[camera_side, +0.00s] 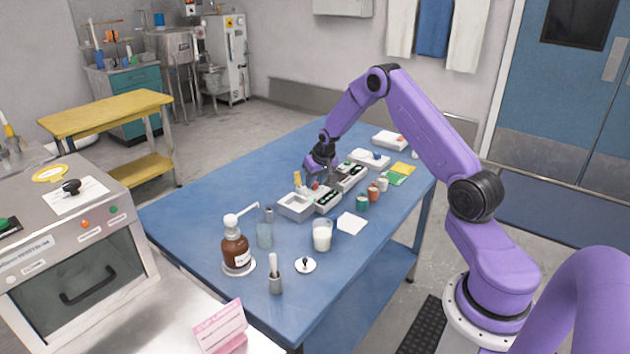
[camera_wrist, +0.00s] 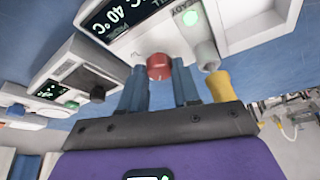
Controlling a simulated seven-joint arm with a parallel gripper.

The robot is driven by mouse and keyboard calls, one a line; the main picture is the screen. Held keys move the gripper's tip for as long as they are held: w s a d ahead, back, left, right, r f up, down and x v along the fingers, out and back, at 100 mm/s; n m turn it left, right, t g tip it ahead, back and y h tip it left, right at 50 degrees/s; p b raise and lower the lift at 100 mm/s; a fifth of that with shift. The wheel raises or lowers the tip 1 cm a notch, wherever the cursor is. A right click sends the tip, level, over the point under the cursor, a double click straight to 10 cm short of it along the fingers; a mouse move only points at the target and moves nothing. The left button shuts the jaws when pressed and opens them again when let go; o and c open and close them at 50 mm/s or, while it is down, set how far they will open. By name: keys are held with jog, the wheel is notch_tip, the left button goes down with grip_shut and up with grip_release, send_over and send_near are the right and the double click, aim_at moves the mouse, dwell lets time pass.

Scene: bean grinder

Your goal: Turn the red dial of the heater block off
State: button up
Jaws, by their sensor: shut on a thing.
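The heater block (camera_wrist: 135,35) fills the top of the wrist view, tilted in the picture, with a dark display reading 40 °C. Its red dial (camera_wrist: 160,66) sits between the two blue-grey fingers of my gripper (camera_wrist: 159,80). The fingers are shut on the dial, one on each side; the exact contact is partly hidden. In the side view the heater block (camera_side: 327,203) is small on the blue table, and my gripper (camera_side: 321,180) is down over it. The red dial (camera_side: 315,186) barely shows there.
A yellow-capped item (camera_wrist: 219,86) stands close to the right finger. A device with a black knob (camera_wrist: 97,93) is at left. On the blue table (camera_side: 215,200) stand a brown bottle (camera_side: 235,250), a white-filled beaker (camera_side: 322,236) and small jars (camera_side: 373,193). The table's left part is clear.

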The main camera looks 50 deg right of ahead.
jog(key=shift+d+n+y, duration=0.1)
jog(key=shift+n+y, duration=0.5)
jog(key=shift+n, duration=1)
jog(key=shift+d+n+y, duration=0.1)
jog(key=shift+n+y, duration=0.5)
jog(key=shift+n, duration=1)
jog(key=shift+s+n, duration=0.1)
jog(key=shift+n, duration=0.2)
jog(key=o, duration=1.1)
jog(key=shift+c, duration=0.2)
jog(key=shift+r, duration=0.1)
jog(key=v, duration=1.7)
jog(key=shift+s+d, duration=0.2)
jog(key=shift+d, duration=0.1)
jog(key=shift+a, duration=0.1)
